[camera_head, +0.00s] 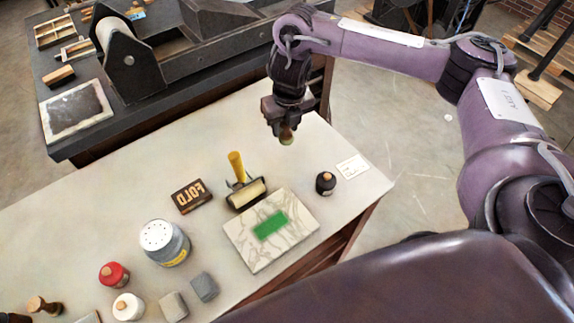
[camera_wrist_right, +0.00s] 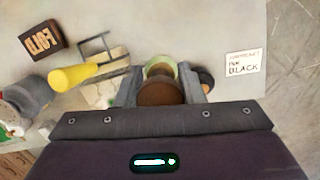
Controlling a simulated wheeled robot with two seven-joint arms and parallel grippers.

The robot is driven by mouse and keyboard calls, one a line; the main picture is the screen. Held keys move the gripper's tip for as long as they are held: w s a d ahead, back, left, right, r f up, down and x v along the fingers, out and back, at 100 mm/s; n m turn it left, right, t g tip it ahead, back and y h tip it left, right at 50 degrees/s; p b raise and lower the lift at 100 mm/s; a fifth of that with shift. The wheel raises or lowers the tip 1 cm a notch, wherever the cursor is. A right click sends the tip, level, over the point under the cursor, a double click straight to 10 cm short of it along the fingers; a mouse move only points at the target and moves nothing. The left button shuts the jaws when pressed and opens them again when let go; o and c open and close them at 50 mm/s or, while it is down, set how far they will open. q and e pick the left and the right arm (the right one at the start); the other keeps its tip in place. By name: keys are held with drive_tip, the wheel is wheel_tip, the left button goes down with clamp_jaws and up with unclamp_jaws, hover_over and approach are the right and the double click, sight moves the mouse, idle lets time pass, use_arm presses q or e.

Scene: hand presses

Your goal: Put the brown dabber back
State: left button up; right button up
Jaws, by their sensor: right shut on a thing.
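My right gripper (camera_head: 284,118) is shut on a dabber (camera_head: 286,136), held above the far right part of the pale table (camera_head: 120,204). In the right wrist view the dabber shows a round brown top (camera_wrist_right: 160,92) between the fingers (camera_wrist_right: 160,88) and a pale greenish end beyond it. The black bottle (camera_head: 326,183) stands on the table, nearer the front than the gripper, beside a white card (camera_head: 352,166) that reads "black" in the right wrist view.
A marble slab (camera_head: 240,246) with a green patch, a yellow-handled roller (camera_head: 236,166) and a FOLD block (camera_head: 191,195) are mid-table. A shaker tin (camera_head: 165,243), a red-topped jar (camera_head: 113,274), grey blocks (camera_head: 204,287) and a wooden-handled piece (camera_head: 42,306) stand front left. A press (camera_head: 125,62) stands behind.

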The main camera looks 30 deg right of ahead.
wheel_tip(320, 180, down, 12)
drive_tip(key=b, duration=0.4)
drive_tip(key=shift+f, duration=0.2)
wheel_tip(320, 180, down, 3)
drive_tip(key=shift+f+b, duration=0.2)
drive_tip(key=shift+b, duration=0.95)
drive_tip(key=shift+f, duration=0.2)
drive_tip(key=shift+w, duration=0.1)
drive_tip(key=o, duration=1)
drive_tip(key=shift+f, duration=0.1)
